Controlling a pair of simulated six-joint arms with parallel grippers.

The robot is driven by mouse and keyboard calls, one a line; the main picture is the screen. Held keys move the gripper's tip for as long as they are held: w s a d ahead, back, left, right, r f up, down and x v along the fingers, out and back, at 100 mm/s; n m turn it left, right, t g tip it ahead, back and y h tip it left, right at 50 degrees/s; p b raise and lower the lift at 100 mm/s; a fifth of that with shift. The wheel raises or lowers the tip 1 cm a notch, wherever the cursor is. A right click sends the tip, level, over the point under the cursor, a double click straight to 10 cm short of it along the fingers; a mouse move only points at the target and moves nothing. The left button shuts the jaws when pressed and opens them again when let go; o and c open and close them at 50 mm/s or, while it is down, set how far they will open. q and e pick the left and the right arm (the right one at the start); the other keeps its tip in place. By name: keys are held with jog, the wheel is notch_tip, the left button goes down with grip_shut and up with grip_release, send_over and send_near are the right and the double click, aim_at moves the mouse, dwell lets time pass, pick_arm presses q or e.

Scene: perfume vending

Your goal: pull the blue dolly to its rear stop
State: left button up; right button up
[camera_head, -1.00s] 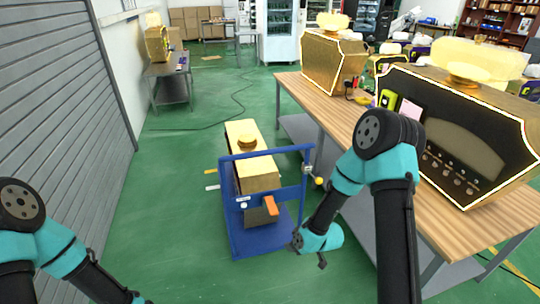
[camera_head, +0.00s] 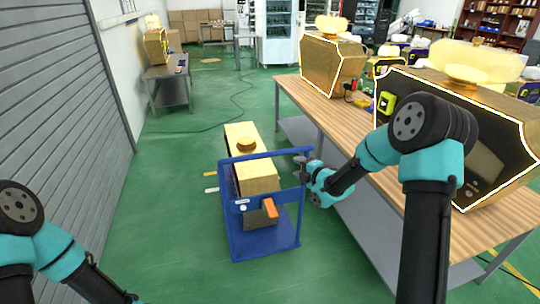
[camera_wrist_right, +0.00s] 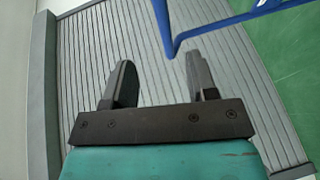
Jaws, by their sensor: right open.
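The blue dolly (camera_head: 286,240) stands on the green floor left of the wooden table. Its upright frame carries a long gold box (camera_head: 258,176), and an orange piece (camera_head: 270,208) shows at the near end. My right gripper (camera_head: 304,162) is open at the upper right corner of the frame. In the right wrist view the right gripper (camera_wrist_right: 161,62) has its fingers apart, with a bent corner of the blue frame (camera_wrist_right: 173,45) between the tips as seen. I cannot tell whether they touch. Only my left arm shows at the lower left; its gripper is out of view.
The wooden table (camera_head: 328,108) with large gold machines (camera_head: 332,62) stands close on the right, behind my right arm. A grey shutter (camera_head: 55,110) runs along the left. The green floor around the dolly's left and near sides is clear.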

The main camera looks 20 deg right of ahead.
aim_at(272, 155)
jog(key=x, duration=1.7)
jog(key=shift+w+a+f, duration=0.1)
jog(key=shift+w+f, duration=0.1)
jog(key=shift+c, duration=0.4)
grip_shut()
